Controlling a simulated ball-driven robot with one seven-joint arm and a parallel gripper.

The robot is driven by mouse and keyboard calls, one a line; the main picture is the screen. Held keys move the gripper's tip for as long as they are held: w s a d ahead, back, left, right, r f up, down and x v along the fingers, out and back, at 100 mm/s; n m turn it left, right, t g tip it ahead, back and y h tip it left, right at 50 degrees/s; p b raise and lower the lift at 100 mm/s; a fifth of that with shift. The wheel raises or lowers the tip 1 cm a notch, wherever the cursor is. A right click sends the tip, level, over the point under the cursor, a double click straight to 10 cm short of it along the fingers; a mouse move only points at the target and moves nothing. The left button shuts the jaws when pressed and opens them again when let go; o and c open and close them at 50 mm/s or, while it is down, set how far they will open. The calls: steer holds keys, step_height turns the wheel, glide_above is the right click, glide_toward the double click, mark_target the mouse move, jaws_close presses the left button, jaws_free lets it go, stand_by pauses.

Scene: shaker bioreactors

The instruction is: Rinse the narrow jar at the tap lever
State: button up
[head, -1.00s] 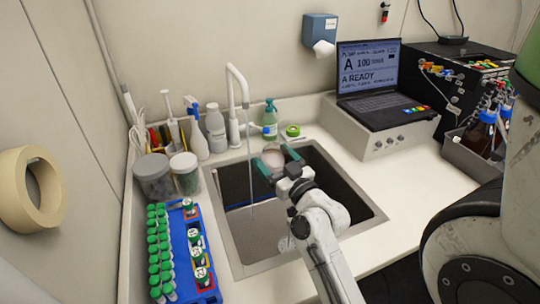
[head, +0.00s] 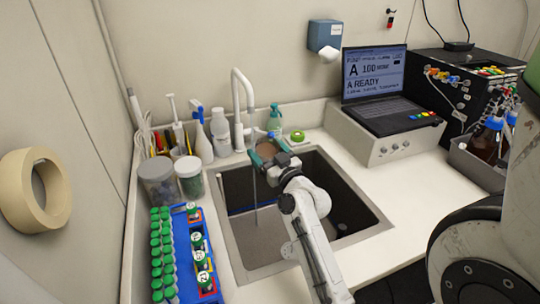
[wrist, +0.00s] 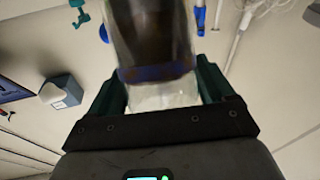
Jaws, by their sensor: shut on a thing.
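My gripper (head: 268,156) is shut on the narrow jar (head: 269,148) over the back left of the sink. In the wrist view the jar (wrist: 150,45) sits between the dark green fingers, glassy and dark, with a blue band and a paler clear part near the palm. Its far end is cut off by the picture. The white tap (head: 239,105) arches just left of and behind my gripper. A thin water stream (head: 256,192) shows below my left finger; whether it meets the jar is unclear. The tap lever (head: 258,132) points right, partly hidden behind my gripper.
The sink (head: 350,236) has free room at its right. Lidded tubs (head: 159,184), bottles (head: 220,132) and a blue tube rack (head: 205,275) line the left. A laptop (head: 385,95) stands back right.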

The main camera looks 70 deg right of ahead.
mark_target(266, 146)
steer(key=shift+w+d+f+b, duration=0.25)
steer(key=shift+w+d+b, duration=0.35)
steer(key=shift+w+d, duration=0.3)
steer(key=shift+w+d+f+b, duration=0.25)
steer(key=shift+w+d+b, duration=0.3)
steer(key=shift+w+d, duration=0.35)
steer(key=shift+s+d, duration=0.1)
steer(key=shift+s+d+b, duration=0.4)
steer(key=shift+s+b, duration=0.05)
steer(key=shift+b, duration=0.4)
steer(key=shift+w+a, duration=0.1)
steer(key=shift+w, duration=0.05)
steer(key=shift+w+a+p, duration=0.3)
steer(key=shift+p, duration=0.05)
steer(key=shift+s+d+b, duration=0.4)
steer(key=shift+s+b, duration=0.05)
steer(key=shift+b, duration=0.45)
steer(key=shift+s+a, duration=0.1)
steer(key=shift+w+a+r+v, duration=0.15)
steer(key=shift+a+v, duration=0.05)
steer(key=shift+v, duration=1.05)
steer(key=shift+w+a+r+v, duration=0.1)
steer(key=shift+a+r+v, duration=0.1)
steer(key=shift+v, duration=1.05)
steer(key=shift+w+a+r+v, duration=0.15)
steer(key=shift+a+v, duration=0.05)
steer(key=shift+v, duration=1.05)
